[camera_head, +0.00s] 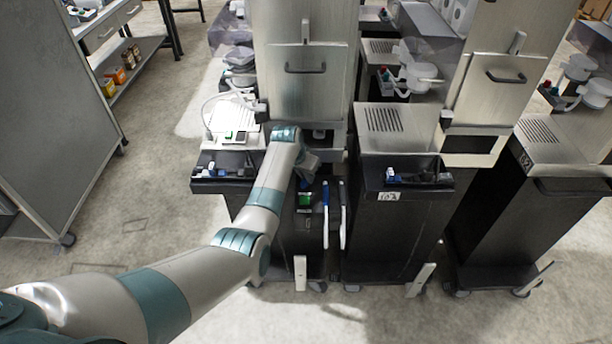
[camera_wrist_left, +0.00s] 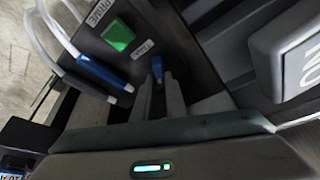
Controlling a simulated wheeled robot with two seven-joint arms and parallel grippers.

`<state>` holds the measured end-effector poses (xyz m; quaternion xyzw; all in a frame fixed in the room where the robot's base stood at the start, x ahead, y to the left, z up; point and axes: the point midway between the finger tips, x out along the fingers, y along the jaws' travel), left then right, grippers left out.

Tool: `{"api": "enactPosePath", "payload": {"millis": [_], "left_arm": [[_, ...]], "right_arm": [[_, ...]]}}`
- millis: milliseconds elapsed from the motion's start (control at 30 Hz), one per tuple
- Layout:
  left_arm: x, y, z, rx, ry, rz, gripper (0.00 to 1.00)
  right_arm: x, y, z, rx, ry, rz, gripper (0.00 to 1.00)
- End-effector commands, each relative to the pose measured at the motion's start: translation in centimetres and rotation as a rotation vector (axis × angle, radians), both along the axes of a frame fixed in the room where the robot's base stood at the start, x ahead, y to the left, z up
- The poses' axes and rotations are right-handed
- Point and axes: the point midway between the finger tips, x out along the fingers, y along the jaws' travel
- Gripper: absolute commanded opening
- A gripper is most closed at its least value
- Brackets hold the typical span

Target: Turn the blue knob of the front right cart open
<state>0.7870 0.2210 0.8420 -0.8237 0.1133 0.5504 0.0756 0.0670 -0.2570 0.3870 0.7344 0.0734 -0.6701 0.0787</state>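My left arm reaches to the front of the leftmost cart (camera_head: 272,246) in the head view. My left gripper (camera_head: 309,176) is at that cart's upper front, just above a green button (camera_head: 305,199). In the left wrist view a small blue knob (camera_wrist_left: 157,67) shows at the tips of my left gripper (camera_wrist_left: 159,88), in line with the narrow gap between its fingers. Whether the fingers touch or grip the knob is unclear. The green button (camera_wrist_left: 118,35) is up and left of the knob. In the head view the knob is not clearly visible. My right gripper is out of view.
A blue-and-white handle (camera_head: 325,200) and a white handle (camera_head: 343,215) stand beside the green button. A middle cart (camera_head: 385,240) and a right cart (camera_head: 510,215) stand close by. A grey cabinet (camera_head: 60,110) is at left. The floor (camera_head: 160,180) between is clear.

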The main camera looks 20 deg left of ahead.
Motion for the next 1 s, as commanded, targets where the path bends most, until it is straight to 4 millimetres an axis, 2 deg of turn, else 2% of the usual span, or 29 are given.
{"api": "enactPosePath", "payload": {"millis": [433,700,1000], "left_arm": [[0.0,0.0,0.2,0.001,0.002,0.077,0.00],[0.0,0.1,0.3,0.001,0.002,0.246,0.00],[0.1,0.3,0.1,0.001,0.001,0.454,0.00]], "right_arm": [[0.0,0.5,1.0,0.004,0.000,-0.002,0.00],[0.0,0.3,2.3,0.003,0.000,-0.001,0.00],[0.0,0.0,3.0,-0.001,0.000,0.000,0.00]]}}
